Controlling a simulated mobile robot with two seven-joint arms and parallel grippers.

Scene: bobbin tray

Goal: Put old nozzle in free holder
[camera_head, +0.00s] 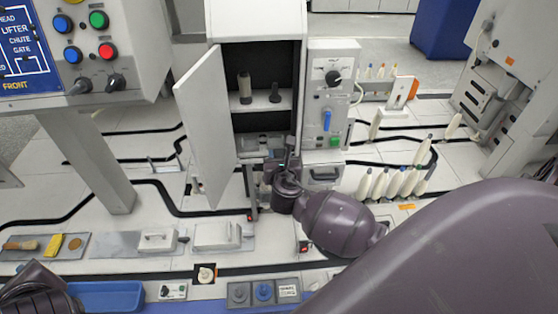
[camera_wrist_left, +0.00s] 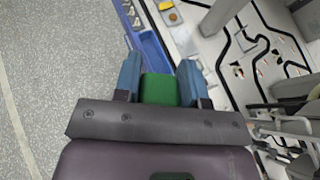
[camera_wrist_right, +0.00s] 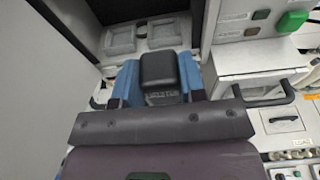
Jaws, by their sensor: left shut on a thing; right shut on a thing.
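My right gripper (camera_head: 280,166) is at the lower opening of the white cabinet (camera_head: 257,20). In the right wrist view, its blue fingers are shut on a black block-like piece (camera_wrist_right: 159,68) with faint lettering on its front. I cannot tell whether this piece is the old nozzle. Beyond it is a grey holder plate (camera_wrist_right: 140,36) with two square recesses, which look empty. On the cabinet shelf (camera_head: 262,103) stand a grey cylinder (camera_head: 245,88) and a smaller dark peg (camera_head: 275,93). My left gripper (camera_wrist_left: 160,76) is shut on a green block (camera_wrist_left: 159,90), above the floor beside the bench.
The cabinet door (camera_head: 203,125) stands open to the left. A control box (camera_head: 333,95) adjoins the cabinet on the right. A blue tray (camera_head: 107,296) lies at the front left. My right forearm covers the lower right.

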